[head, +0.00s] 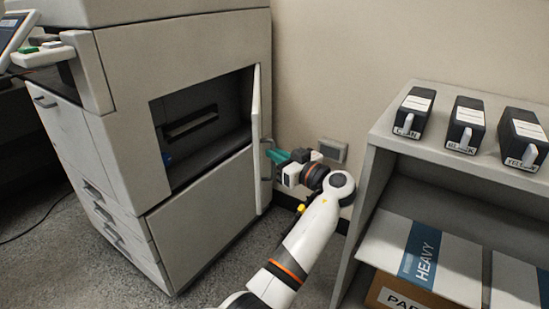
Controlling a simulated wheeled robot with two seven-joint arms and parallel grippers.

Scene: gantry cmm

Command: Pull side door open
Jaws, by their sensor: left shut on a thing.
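The large grey printer (190,45) stands at the left. Its side door (256,130) is a pale panel seen nearly edge-on at the right of a dark side opening (200,135). The door stands out from the body, so the recess inside shows. A handle (266,147) is on the door's right face. My left gripper (273,154), with teal fingers, is shut on this handle. The fingertips are small in view and the exact grip is hard to see. My right gripper is not in view.
A grey shelf (378,135) stands at the right with several black toner boxes on top, including one (467,125). A "HEAVY" carton (440,262) lies below. A wall outlet (333,149) is behind my gripper. Carpet (225,285) is clear before the printer.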

